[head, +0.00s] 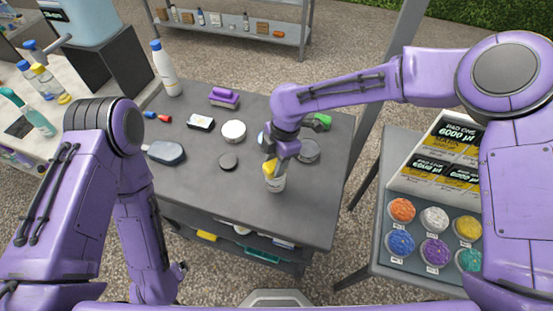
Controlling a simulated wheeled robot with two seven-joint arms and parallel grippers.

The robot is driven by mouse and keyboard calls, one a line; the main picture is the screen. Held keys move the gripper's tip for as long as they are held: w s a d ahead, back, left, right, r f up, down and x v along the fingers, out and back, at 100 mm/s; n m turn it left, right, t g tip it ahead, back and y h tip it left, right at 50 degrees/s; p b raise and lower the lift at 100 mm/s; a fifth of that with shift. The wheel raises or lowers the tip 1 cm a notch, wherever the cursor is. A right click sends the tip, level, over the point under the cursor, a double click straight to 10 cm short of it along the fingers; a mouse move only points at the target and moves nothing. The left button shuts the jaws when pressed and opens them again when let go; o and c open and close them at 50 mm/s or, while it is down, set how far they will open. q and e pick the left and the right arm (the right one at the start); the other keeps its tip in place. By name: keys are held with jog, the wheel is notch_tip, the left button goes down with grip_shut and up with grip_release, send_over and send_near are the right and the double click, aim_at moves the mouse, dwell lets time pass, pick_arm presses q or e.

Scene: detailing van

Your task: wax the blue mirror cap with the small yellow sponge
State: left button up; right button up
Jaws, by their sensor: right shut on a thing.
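A dark blue rounded piece with a pale rim, which looks like the mirror cap (166,153), lies on the left side of the grey table (295,226). My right gripper (273,160) is over the table's right half, well apart from the cap. It is shut on a small yellow thing that looks like the yellow sponge (269,166). A whitish cylindrical container (276,184) stands directly below and partly behind it; I cannot tell whether they touch. My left gripper (179,271) hangs low beside the table's front left; its jaws are too hidden to read.
A white bottle (165,70), purple brush (224,97), white tin (233,131), dark disc (228,162), grey tin (308,150) and green brush (319,121) stand around the tabletop. The table's front is clear. A side table (382,262) with coloured tubs is at right.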

aim_at(272, 165)
jog(key=shift+f, duration=0.35)
jog(key=shift+f, duration=0.1)
dwell(1.6)
notch_tip(272, 165, up, 5)
jog(key=p, duration=0.5)
jog(key=shift+r, duration=1.05)
